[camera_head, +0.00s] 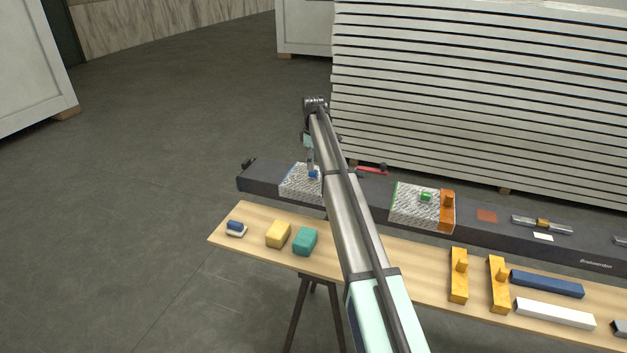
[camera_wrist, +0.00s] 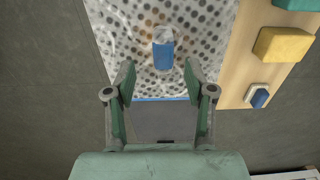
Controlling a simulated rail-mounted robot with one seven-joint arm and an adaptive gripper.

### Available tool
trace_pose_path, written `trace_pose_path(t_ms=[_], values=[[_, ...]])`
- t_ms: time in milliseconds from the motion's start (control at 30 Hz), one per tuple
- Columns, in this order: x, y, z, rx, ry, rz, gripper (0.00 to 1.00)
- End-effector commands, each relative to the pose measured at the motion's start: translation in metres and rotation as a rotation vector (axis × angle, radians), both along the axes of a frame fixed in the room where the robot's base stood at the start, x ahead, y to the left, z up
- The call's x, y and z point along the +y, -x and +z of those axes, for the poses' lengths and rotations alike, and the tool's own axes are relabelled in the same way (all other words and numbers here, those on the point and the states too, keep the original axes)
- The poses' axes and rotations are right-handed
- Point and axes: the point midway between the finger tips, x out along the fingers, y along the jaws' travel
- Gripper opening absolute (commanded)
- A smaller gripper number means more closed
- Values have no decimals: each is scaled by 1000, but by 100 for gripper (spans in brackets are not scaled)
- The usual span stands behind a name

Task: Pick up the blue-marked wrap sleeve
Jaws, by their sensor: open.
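The blue-marked wrap sleeve (camera_head: 290,185) is a grey-white dotted wrap around the left part of a long dark beam. It carries a blue block-like tab (camera_head: 313,174) on top. In the wrist view the sleeve (camera_wrist: 120,45) fills the upper middle, with a blue stripe along its near edge, and the tab (camera_wrist: 163,54) is blue with a pale end. My gripper (camera_wrist: 159,75) is open and empty above the sleeve, its fingers to either side of the tab's line and a little short of it in the picture. In the head view my arm hides the sleeve's right part.
A second wrap sleeve (camera_head: 405,214) with a green tab and an orange clamp (camera_head: 447,212) sits farther right on the beam (camera_head: 500,236). The wooden bench (camera_head: 390,262) in front holds a yellow block (camera_head: 278,234), a teal block (camera_head: 305,241), orange clamps and bars. White stacked panels stand behind.

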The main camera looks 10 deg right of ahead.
Motion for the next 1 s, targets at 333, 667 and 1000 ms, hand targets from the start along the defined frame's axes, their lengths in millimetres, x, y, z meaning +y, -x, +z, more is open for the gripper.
trace_pose_path(t_ms=[333, 667, 1000], values=[[0, 6, -41, 2, 0, 0, 54], [0, 5, -48, 0, 0, 0, 44], [0, 5, -48, 1, 0, 0, 0]])
